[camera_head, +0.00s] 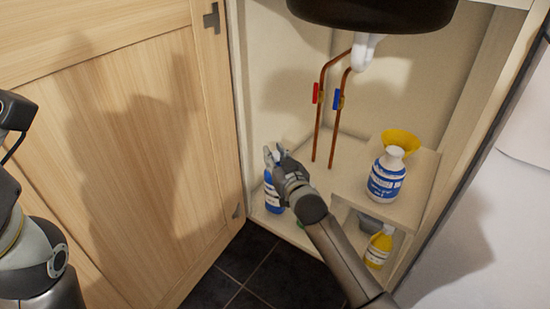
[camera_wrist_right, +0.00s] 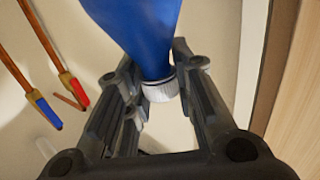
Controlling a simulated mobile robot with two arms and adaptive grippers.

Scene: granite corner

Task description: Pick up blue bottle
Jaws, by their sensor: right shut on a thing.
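The blue bottle (camera_head: 272,196) stands at the left of the open cabinet's floor, partly hidden behind my right gripper (camera_head: 272,155). In the right wrist view the blue bottle (camera_wrist_right: 140,32) shows upside down, with its white cap (camera_wrist_right: 161,90) between the two fingers of my right gripper (camera_wrist_right: 150,85). The right gripper is shut on the bottle at its cap and neck. In the head view I cannot tell whether the bottle's base touches the cabinet floor. Part of my left arm shows at the left edge, but its gripper is out of view.
A white bottle with a blue label (camera_head: 386,176) and a yellow bowl-like thing (camera_head: 401,141) stand on a raised shelf (camera_head: 408,205). A yellow bottle (camera_head: 379,248) stands below. Copper pipes (camera_head: 320,125) rise behind. The open wooden door (camera_head: 120,140) is at left.

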